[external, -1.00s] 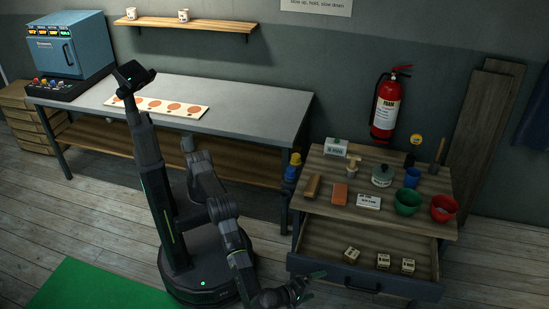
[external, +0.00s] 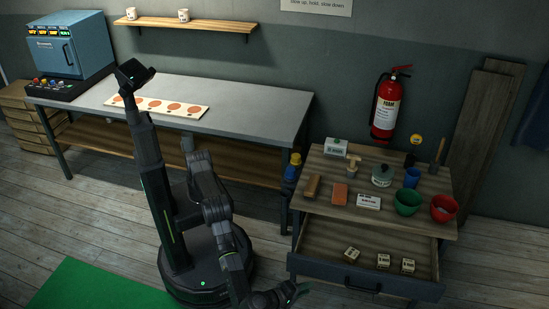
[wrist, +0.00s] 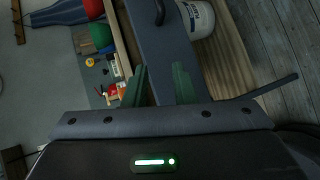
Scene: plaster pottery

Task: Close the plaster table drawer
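The plaster table (external: 436,220) stands at the right in the external view. Its drawer (external: 318,268) is pulled out toward the front, with a dark front panel and a dark handle (external: 362,285). Several small pale blocks (external: 383,262) lie inside the drawer. My gripper (external: 297,290) is left of the drawer's front left corner, low, and looks apart from it. In the wrist view, the two green fingers (wrist: 160,85) are spread with nothing held between them. The dark drawer front (wrist: 165,50) shows beyond the fingers.
Bowls, including a green one (external: 407,202) and a red one (external: 444,208), and small tools stand on the tabletop. A white container (wrist: 198,18) shows beside the drawer in the wrist view. A long workbench (external: 240,100) stands behind my base.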

